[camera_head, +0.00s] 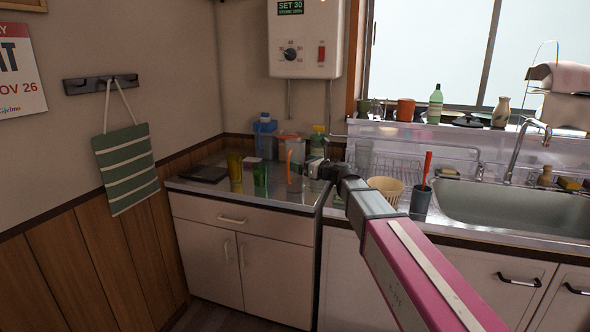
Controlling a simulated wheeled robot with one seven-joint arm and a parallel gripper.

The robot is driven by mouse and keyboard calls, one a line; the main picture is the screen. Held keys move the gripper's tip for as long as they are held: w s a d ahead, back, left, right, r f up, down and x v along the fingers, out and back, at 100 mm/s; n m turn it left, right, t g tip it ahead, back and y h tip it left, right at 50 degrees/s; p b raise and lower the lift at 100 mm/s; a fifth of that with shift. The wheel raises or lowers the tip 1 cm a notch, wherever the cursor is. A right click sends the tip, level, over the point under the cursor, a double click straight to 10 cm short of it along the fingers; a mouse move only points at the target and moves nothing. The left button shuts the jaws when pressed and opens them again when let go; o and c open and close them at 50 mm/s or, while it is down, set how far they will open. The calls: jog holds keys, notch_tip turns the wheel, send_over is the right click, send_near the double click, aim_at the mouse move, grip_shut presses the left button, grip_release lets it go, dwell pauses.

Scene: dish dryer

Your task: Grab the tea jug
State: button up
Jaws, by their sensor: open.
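The tea jug, a clear jug (296,154) with an orange handle and lid, stands upright on the metal counter top in the corner, under the wall heater. My arm reaches in from the lower right. My gripper (306,168) is open and close to the jug's right side, at about mid height. The fingers are small and dark in this view, so I cannot tell whether they touch the jug or stand around it.
A yellow glass (235,167) and a green glass (261,180) stand left of the jug. A blue bottle (265,138) is behind. A dark flat tray (204,174) lies at left. A dish rack, a beige bowl (386,188) and a grey cup (421,200) are to the right.

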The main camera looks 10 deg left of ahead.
jog(key=x, duration=0.4)
jog(key=shift+f, duration=0.1)
jog(key=c, duration=1.1)
